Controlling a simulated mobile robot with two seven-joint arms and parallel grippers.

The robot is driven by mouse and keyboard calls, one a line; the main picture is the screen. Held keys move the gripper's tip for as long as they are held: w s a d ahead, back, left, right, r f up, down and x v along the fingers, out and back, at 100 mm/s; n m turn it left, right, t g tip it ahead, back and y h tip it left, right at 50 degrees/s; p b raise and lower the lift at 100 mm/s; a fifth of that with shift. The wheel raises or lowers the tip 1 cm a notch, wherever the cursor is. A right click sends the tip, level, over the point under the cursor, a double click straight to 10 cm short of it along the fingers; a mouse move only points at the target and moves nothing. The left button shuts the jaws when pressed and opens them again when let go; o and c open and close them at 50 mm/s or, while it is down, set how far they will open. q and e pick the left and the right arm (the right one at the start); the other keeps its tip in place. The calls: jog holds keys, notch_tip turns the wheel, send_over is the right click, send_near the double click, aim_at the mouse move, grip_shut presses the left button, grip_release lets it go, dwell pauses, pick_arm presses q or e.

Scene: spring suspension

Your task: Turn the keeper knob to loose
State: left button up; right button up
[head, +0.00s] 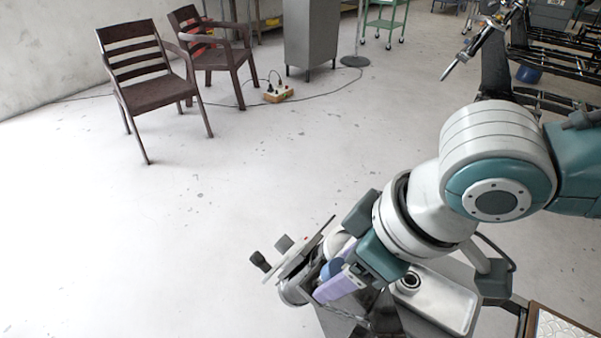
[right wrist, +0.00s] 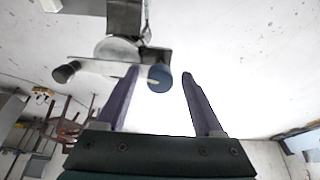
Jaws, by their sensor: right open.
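A blue round knob (right wrist: 159,78) with a pale pointer mark sits on a metal fixture plate (right wrist: 108,68). It also shows in the head view (head: 332,268), partly covered by my gripper. A dark knob (right wrist: 66,72) sticks out at the plate's other end and shows in the head view (head: 260,262). No readable label shows which is the keeper knob. My right gripper (right wrist: 161,75) is open, its purple fingers on either side of the blue knob, with a gap to the right finger. In the head view my right gripper (head: 326,284) reaches down at the fixture. My left gripper is not in view.
A metal tray (head: 455,308) lies right of the fixture. Two brown chairs (head: 145,75) and a power strip (head: 278,94) stand far back on the floor. The pale floor (head: 200,210) left of the fixture is clear.

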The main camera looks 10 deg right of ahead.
grip_shut()
dwell(0.5)
